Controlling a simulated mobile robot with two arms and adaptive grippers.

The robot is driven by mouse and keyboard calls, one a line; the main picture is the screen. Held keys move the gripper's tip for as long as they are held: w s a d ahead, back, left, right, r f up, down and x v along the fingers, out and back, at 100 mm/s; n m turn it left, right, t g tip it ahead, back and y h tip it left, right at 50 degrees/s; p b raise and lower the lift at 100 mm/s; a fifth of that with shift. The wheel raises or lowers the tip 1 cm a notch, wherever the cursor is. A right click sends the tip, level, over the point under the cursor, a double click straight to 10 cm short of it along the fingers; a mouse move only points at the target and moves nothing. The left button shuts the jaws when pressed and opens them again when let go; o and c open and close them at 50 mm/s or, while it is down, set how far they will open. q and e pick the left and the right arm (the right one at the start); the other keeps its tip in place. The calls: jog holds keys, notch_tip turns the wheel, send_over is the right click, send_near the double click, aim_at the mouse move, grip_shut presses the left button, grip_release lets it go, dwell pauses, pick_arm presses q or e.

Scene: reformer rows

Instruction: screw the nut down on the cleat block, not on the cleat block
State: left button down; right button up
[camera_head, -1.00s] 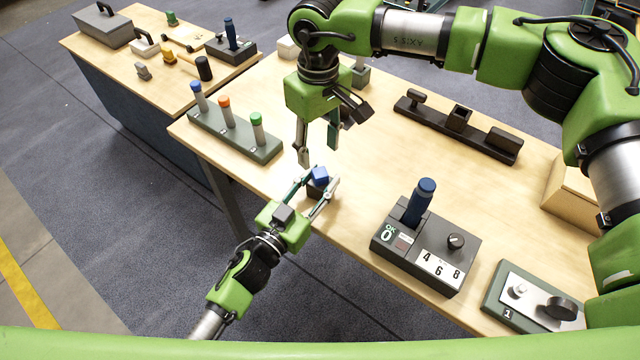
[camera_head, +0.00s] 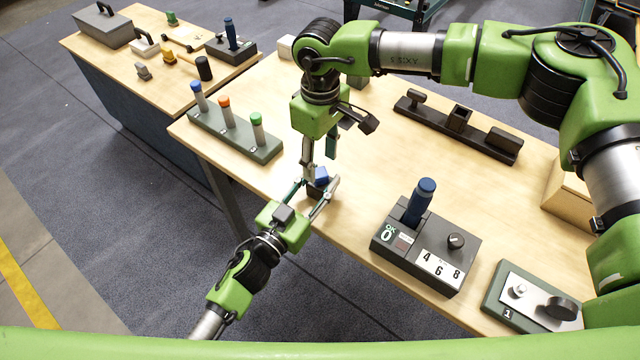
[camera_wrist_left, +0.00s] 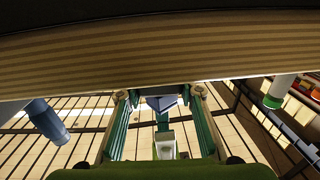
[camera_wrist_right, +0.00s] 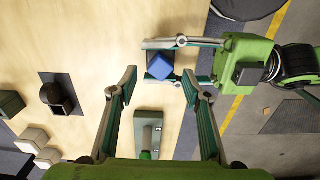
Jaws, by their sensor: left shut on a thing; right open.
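A small blue block-shaped piece (camera_head: 321,175), possibly the nut, sits on a dark block (camera_head: 315,190) near the table's front edge. The blue piece also shows in the right wrist view (camera_wrist_right: 160,67). My left gripper (camera_head: 318,187) is shut on the dark block, one finger on each side. My right gripper (camera_head: 319,168) is open and points down just above the blue piece. I cannot tell which piece is the cleat block, nor see any thread.
A rack (camera_head: 230,138) with blue, orange and green pegs stands to the left. A black rail (camera_head: 460,128) lies behind. A grey box (camera_head: 425,253) with a blue handle and a panel marked 1 (camera_head: 535,300) stand to the right. Bare wood lies between.

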aim_at(320, 172)
jog(key=shift+f, duration=2.05)
jog(key=shift+c, duration=0.4)
jog(key=c, duration=1.1)
jog(key=shift+o, duration=0.2)
jog(key=shift+m, duration=1.7)
jog(key=shift+w, duration=0.1)
jog(key=o, duration=1.2)
